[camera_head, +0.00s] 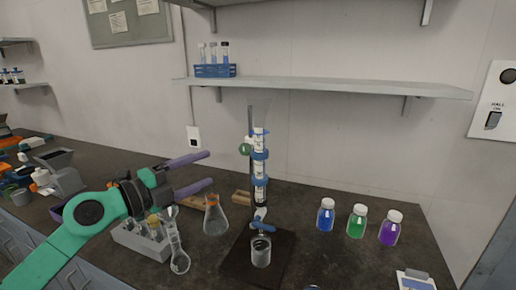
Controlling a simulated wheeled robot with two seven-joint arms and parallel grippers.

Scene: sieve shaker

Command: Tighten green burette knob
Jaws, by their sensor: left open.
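A burette (260,170) stands upright on a stand with a dark base (233,262). A round green knob (245,149) sits at the left side of its upper clamp, by the stand's rod. Blue clamps hold the burette, and a blue stopcock (262,226) is near its lower end. A grey beaker (261,252) stands under the tip. My left gripper (210,169) has two purple fingers spread apart, empty, pointing right. It is left of the burette and appears lower than the green knob, not touching it. My right gripper is not in view.
A rack (140,238) with glassware is below my left arm. Blue (326,217), green (356,222) and purple (390,230) bottles stand right. A wall shelf (330,88) overhangs behind.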

